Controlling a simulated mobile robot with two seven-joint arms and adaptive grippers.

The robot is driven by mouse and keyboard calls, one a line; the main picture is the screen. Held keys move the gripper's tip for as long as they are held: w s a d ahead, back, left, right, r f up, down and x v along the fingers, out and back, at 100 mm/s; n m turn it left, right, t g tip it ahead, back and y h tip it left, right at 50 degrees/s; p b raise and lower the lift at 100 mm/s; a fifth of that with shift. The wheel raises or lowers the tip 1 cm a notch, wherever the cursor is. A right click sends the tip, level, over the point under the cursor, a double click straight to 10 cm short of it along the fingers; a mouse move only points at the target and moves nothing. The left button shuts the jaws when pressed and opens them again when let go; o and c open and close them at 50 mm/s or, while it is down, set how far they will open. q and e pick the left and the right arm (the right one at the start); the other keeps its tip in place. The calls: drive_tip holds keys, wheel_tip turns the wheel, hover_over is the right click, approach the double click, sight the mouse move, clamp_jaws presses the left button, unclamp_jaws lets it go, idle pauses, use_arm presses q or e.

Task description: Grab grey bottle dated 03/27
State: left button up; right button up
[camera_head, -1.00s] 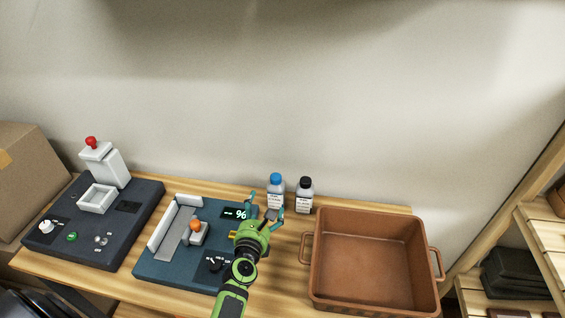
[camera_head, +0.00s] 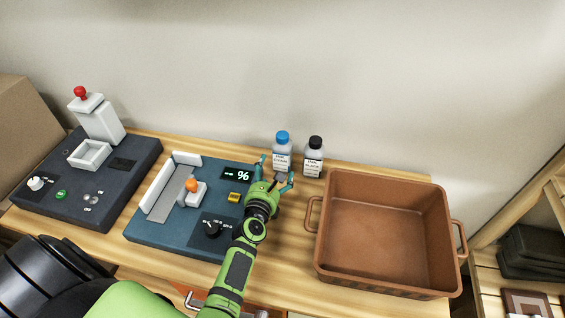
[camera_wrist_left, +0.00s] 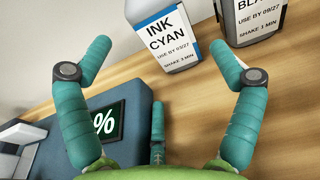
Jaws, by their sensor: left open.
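A grey bottle with a blue cap (camera_head: 282,152) stands upright at the back of the table. In the left wrist view, its label reads INK CYAN, USE BY 03/27 (camera_wrist_left: 165,38). A second grey bottle with a black cap (camera_head: 314,158) stands just to its right. Its partly cut-off label in the left wrist view reads USE BY 09/27 (camera_wrist_left: 255,18). My left gripper (camera_head: 276,171) is open and empty in front of the blue-capped bottle. In the left wrist view, its fingers (camera_wrist_left: 158,50) are spread, with that bottle beyond them. My right gripper is not in view.
A blue device with a % display (camera_head: 236,175) lies left of my gripper. A dark device with a red knob (camera_head: 85,175) is farther left. A brown tray with handles (camera_head: 385,190) fills the table's right. The wall is close behind the bottles.

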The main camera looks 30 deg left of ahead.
sight(276, 159)
use_arm(q)
drive_tip(key=shift+w+a+r, duration=0.15)
drive_tip(key=shift+w+r, duration=0.1)
drive_tip(key=shift+w, duration=0.35)
drive_tip(key=b+x, duration=0.2)
drive_tip(key=x, duration=0.4)
drive_tip(key=shift+s, duration=0.1)
drive_tip(key=c, duration=1.3)
drive_tip(key=shift+r, duration=0.15)
drive_tip(key=shift+c, duration=0.2)
